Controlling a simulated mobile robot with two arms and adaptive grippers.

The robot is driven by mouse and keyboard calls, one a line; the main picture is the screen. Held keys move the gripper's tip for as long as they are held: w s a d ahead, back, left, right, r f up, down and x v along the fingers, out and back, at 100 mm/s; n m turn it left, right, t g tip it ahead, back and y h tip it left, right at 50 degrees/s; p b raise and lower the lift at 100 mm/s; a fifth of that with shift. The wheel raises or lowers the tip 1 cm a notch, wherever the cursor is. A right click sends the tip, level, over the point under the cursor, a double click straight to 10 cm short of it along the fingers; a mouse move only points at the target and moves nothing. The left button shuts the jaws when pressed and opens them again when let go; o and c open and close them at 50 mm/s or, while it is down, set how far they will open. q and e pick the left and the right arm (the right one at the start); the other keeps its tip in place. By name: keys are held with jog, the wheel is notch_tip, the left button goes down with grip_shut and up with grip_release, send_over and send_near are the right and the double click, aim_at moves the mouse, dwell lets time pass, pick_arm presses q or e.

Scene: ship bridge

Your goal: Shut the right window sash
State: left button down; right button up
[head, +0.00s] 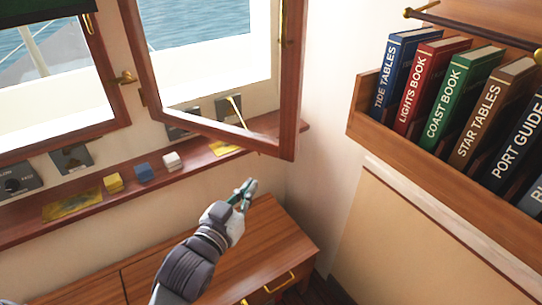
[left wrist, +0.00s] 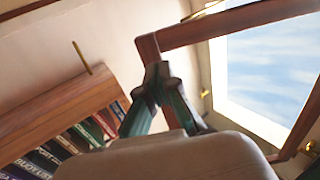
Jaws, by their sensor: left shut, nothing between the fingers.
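The right window sash (head: 216,132) is a wooden frame with glass, standing swung open into the room over the sill, its free lower corner at the right. A brass handle (head: 284,24) is on its right upright. It also shows in the left wrist view (left wrist: 240,20), beyond the fingers. My left gripper (head: 246,188) is shut and empty, below the sash's lower corner and apart from it in the head view. Its fingertips (left wrist: 157,72) overlap the frame's corner in the left wrist view; I cannot tell whether they touch. My right gripper is not in view.
The sill (head: 95,192) holds a yellow block (head: 113,183), a blue block (head: 144,173) and a white block (head: 172,161). A wooden cabinet (head: 225,255) stands below. A bookshelf (head: 420,155) with several books is on the right wall. The left window (head: 115,95) is beside the sash.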

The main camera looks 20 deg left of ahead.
aim_at(276, 152)
pick_arm(q)
jog(key=w+p, duration=0.1)
jog(key=w, duration=0.2)
jog(key=w+d+p, duration=0.1)
jog(key=w, duration=0.3)
jog(key=w+p, duration=0.1)
jog(key=w, duration=0.3)
jog(key=shift+w+d, duration=0.15)
jog(key=shift+w, duration=0.2)
